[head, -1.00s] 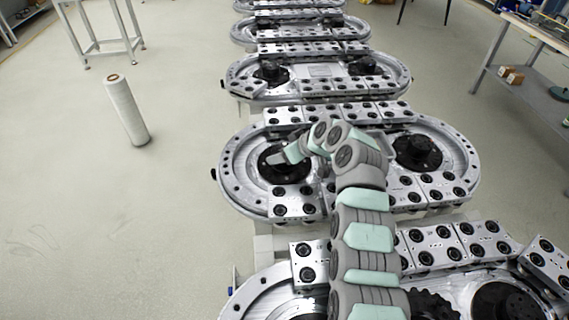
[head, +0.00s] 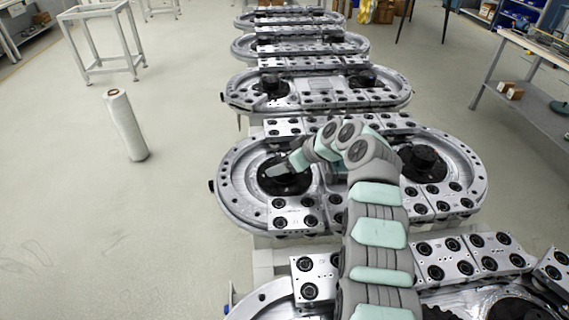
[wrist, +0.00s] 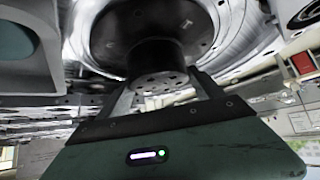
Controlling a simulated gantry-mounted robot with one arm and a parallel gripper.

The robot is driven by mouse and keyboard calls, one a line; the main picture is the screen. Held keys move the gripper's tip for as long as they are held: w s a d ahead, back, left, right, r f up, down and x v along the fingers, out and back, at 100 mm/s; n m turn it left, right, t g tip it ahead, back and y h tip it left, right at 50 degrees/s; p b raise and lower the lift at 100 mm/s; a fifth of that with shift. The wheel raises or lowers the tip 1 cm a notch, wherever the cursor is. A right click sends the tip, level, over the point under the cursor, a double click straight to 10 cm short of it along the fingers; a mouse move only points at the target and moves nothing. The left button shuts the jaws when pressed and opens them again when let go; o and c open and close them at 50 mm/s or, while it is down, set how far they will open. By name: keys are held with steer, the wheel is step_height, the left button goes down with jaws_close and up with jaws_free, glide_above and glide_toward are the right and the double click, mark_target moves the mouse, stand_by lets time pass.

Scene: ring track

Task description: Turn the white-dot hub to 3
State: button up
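On the ring track (head: 235,205) in front of me are two black hubs, a left hub (head: 297,186) and a right hub (head: 424,157). My gripper (head: 270,173) is at the left hub and partly covers it. In the wrist view, the hub's dark central post (wrist: 160,56) stands between the two spread fingers of my gripper (wrist: 163,92). I cannot tell whether the fingers touch it. Small pale marks show on the hub's dark disc (wrist: 196,30), too small to read. I cannot make out a white dot or the number 3.
More ring tracks (head: 240,97) stand in a row behind, and another (head: 262,303) is close in front. Metal blocks (head: 297,214) with round black fittings line the tracks. A white roll (head: 126,128) stands on the open floor at left. A workbench (head: 525,85) is at right.

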steer(key=o, duration=0.3)
steer(key=shift+f, duration=0.1)
steer(key=shift+d, duration=0.1)
steer(key=p+v, duration=0.2)
steer(key=v, duration=0.8)
steer(key=shift+s+d+r, duration=0.15)
steer(key=shift+s+r, duration=0.05)
steer(key=shift+r, duration=0.1)
steer(key=shift+p, duration=0.3)
